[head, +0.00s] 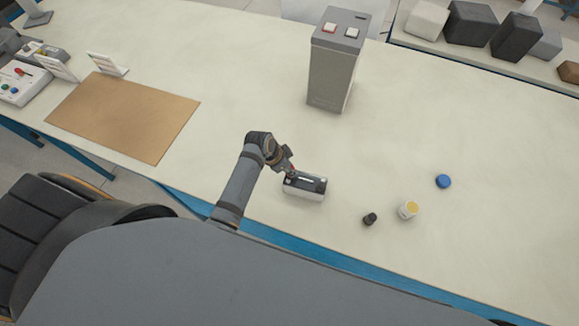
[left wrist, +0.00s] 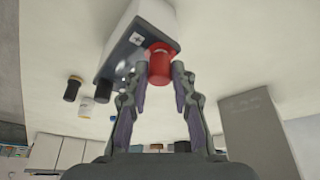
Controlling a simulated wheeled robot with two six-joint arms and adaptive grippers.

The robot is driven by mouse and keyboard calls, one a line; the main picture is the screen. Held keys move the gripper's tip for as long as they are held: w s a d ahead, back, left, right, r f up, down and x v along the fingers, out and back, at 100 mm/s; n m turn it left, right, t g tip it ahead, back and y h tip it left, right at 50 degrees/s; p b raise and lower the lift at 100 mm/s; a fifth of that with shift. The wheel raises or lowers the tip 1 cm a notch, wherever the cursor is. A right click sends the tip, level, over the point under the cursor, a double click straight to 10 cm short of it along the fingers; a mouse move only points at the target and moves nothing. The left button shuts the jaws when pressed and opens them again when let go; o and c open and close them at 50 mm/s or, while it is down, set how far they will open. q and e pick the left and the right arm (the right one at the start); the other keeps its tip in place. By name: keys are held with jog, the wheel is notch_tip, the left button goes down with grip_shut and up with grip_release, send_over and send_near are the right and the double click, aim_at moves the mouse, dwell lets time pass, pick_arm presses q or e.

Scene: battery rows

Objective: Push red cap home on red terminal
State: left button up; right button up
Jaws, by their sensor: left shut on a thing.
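The battery (head: 305,194) is a white block with a dark top, lying near the table's front edge. In the left wrist view its dark top (left wrist: 122,54) carries a plus mark beside the red cap (left wrist: 160,66). My left gripper (left wrist: 160,74) is shut on the red cap, one finger on each side. In the head view the gripper (head: 290,171) is at the battery's left end. The cap is at the plus end; it hides the red terminal, so I cannot tell how far down it sits. A black post (left wrist: 103,91) shows at the battery's other end. My right gripper is not in view.
A black cap (head: 370,218), a yellow-topped white jar (head: 408,211) and a blue lid (head: 444,181) stand right of the battery. A tall grey box (head: 333,78) with red and white buttons stands behind. A brown mat (head: 122,115) lies left. The table between is clear.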

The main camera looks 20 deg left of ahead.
pick_arm(q)
jog(key=shift+f, duration=0.35)
dwell(0.5)
jog(key=o, duration=0.8)
jog(key=o, duration=0.5)
jog(key=shift+r, duration=0.1)
jog(key=shift+r, duration=3.45)
